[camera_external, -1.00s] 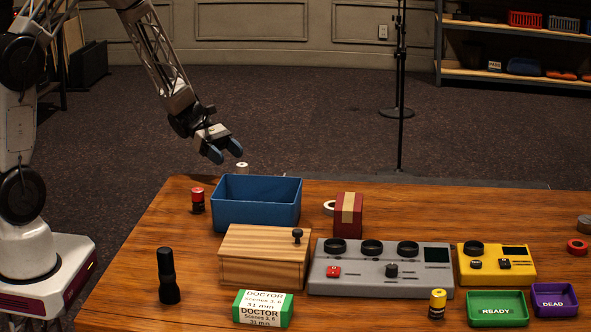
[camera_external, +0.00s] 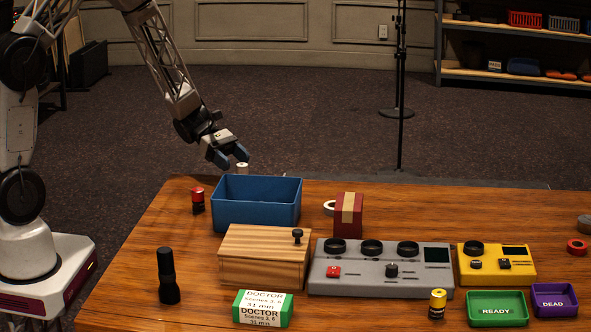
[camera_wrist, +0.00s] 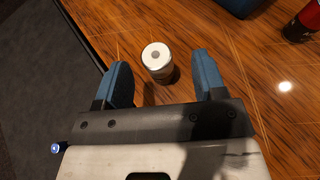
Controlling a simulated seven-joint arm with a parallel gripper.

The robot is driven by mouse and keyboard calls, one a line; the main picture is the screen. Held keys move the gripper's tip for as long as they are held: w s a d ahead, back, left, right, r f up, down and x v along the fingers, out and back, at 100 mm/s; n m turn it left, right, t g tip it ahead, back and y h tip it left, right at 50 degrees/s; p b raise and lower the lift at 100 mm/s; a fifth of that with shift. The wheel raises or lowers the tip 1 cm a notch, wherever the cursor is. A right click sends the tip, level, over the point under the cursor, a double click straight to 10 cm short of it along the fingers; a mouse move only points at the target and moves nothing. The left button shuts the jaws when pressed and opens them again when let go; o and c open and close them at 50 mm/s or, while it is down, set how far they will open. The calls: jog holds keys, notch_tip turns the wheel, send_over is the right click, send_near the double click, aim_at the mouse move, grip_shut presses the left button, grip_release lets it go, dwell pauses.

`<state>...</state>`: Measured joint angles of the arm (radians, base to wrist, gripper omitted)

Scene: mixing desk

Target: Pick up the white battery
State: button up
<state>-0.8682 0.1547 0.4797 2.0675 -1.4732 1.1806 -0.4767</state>
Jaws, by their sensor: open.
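The white battery (camera_wrist: 157,57) stands upright on the table in the wrist view, just ahead of and between my fingertips. In the external view only the top of the white battery (camera_external: 242,167) shows behind the blue bin. My gripper (camera_external: 231,162) is open above and beside it, with blue fingers pointing down. In the wrist view my gripper (camera_wrist: 160,77) has one finger on each side of the battery, with gaps on both sides. I cannot tell whether the fingertips are low enough to flank it.
The blue bin (camera_external: 257,205) stands right in front of the battery. A red and black battery (camera_external: 198,201) stands left of the bin. A wooden box (camera_external: 262,262), a grey mixer (camera_external: 375,275) and a black flashlight (camera_external: 167,276) are nearer the front. The table's far edge is close by.

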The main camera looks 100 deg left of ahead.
aim_at(246, 170)
jog(key=shift+w, duration=0.1)
jog(key=shift+x, duration=2.55)
jog(key=shift+a, duration=0.1)
jog(key=shift+c, duration=0.3)
jog(key=c, duration=1)
notch_tip(246, 170, up, 10)
